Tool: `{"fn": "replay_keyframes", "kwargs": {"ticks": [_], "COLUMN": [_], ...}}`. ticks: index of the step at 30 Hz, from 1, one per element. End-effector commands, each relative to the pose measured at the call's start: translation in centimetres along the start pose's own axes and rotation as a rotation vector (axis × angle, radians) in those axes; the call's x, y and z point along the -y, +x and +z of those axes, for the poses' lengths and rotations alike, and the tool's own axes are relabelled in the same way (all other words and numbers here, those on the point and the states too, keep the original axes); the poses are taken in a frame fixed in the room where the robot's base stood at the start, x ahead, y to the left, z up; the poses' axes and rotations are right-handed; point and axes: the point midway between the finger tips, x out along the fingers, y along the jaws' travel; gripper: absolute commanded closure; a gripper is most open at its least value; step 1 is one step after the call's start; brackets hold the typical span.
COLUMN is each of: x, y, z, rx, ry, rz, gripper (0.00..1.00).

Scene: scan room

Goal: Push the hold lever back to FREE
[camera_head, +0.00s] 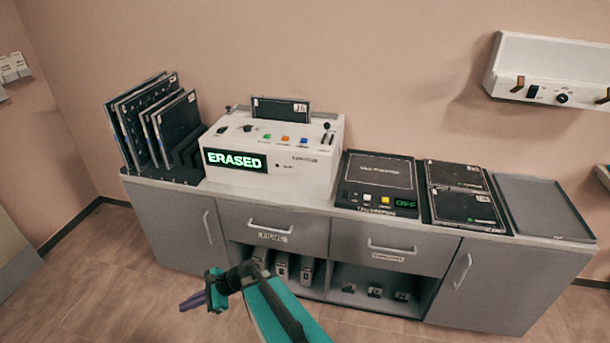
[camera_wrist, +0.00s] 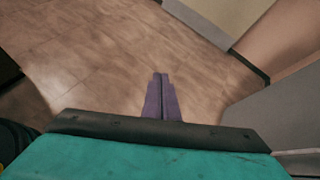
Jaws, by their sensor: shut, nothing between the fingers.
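A white reader machine (camera_head: 285,165) stands on the grey cabinet, with a lit green ERASED display (camera_head: 235,160) on its front. A small lever with a black knob (camera_head: 326,126) stands up at the right end of its sloped panel. I take this for the hold lever, but its label is too small to read and I cannot tell its position. A dark cassette (camera_head: 281,109) stands upright in the machine's top. My gripper (camera_head: 190,302) is in front of the cabinet, low over the floor and well away from the machine. Its purple fingers are shut and empty, also in the wrist view (camera_wrist: 161,76).
Dark cassettes stand in a rack (camera_head: 183,172) at the left. Right of the machine are a black flat unit (camera_head: 380,171) reading OFF, two flat cassettes (camera_head: 455,175) and an empty grey tray (camera_head: 541,205). A white wall unit (camera_head: 545,65) hangs at upper right.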

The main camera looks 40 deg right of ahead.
Motion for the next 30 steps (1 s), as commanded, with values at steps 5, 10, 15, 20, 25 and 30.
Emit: {"fn": "replay_keyframes", "kwargs": {"ticks": [5,10,15,20,25,30], "x": [6.2,11.3,15.8,19.3,22.5,24.9], "y": [-3.6,-7.8,-12.6,-17.6,-23.2,-29.1], "z": [0.4,0.8,0.9,0.8,0.5,0.1], "rx": [0.075,0.146,0.216,0.279,0.340,0.394], "ry": [0.100,0.178,0.238,0.281,0.311,0.324], "rz": [-0.148,-0.274,-0.390,-0.495,-0.601,-0.701], "gripper": [1.00,1.00,1.00,1.00,1.00,1.00]}}
